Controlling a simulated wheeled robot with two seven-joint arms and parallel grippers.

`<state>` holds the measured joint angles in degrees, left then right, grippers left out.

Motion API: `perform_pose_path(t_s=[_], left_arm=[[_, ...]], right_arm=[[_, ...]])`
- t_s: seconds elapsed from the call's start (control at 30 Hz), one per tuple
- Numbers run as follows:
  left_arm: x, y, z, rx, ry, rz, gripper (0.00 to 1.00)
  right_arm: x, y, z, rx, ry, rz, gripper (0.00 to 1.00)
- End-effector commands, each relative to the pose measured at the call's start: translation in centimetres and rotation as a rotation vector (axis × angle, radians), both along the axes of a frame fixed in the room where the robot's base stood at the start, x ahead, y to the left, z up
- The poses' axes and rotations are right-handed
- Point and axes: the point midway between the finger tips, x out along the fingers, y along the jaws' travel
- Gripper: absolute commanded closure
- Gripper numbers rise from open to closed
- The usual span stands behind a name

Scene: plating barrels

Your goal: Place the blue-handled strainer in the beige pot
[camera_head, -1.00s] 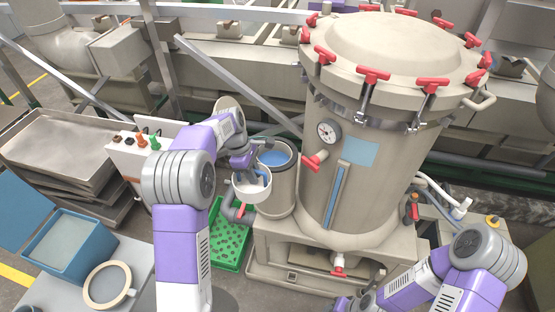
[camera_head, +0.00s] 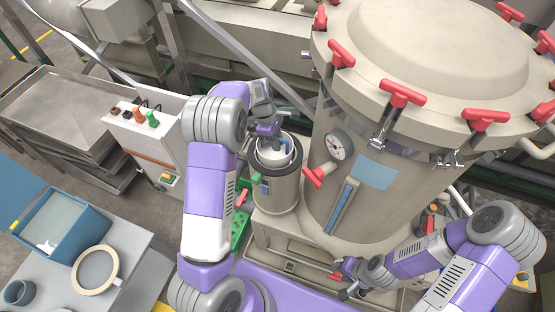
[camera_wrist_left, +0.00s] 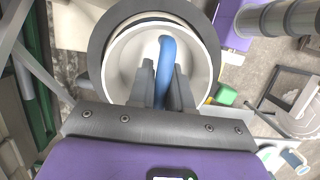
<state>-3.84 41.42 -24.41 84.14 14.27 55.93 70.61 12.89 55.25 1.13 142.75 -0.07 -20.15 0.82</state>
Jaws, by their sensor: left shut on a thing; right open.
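The strainer (camera_head: 283,161) is a white round bowl with a blue handle (camera_wrist_left: 167,58). My left gripper (camera_head: 270,140) is shut on the handle, and its fingers straddle it in the left wrist view. The beige pot (camera_head: 277,195) is a small cylinder with a dark rim (camera_wrist_left: 96,45), standing left of the large tank. The bowl shows within the pot's mouth in both views, slightly off centre in the wrist view. How deep it sits is hard to tell. My right gripper (camera_head: 345,279) is open and empty, low in front of the tank.
A large beige tank (camera_head: 340,200) with red clamps and a gauge stands close right of the pot. A white control box (camera_head: 150,135) is to the left. A blue bin (camera_head: 62,228) and a round sieve (camera_head: 96,270) are on a grey table at lower left. A green crate (camera_head: 240,228) lies below.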

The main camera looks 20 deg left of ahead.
Motion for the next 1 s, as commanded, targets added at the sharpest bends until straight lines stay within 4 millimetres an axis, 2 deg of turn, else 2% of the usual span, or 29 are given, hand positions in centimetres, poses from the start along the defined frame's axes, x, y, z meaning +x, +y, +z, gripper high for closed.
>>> perform_pose_path(t_s=[0.03, 0.1, 0.3, 0.47, 0.7, 1.0], left_arm=[[-0.1, 0.0, -1.6, 0.000, 0.006, 0.000, 1.00], [-0.1, 0.0, -3.3, -0.001, 0.004, 0.000, 1.00], [0.0, 0.0, -6.5, 0.000, 0.000, 0.000, 1.00], [0.0, 0.0, -7.5, -0.001, 0.000, -0.001, 1.00], [0.0, 0.0, -10.7, 0.000, 0.001, 0.001, 1.00], [0.1, 0.0, -11.0, 0.000, -0.001, -0.001, 1.00]], right_arm=[[0.0, 0.0, 0.0, 0.000, 0.000, 0.000, 0.58], [0.0, 0.0, 0.0, 0.000, -0.001, 0.000, 0.58], [0.0, 0.0, 0.0, 0.000, -0.001, 0.000, 0.58], [0.1, 0.0, 0.0, 0.000, -0.001, 0.000, 0.58], [0.1, 0.0, 0.0, 0.000, -0.001, 0.000, 0.58], [0.1, 0.0, 0.0, 0.000, -0.001, 0.000, 0.58]])
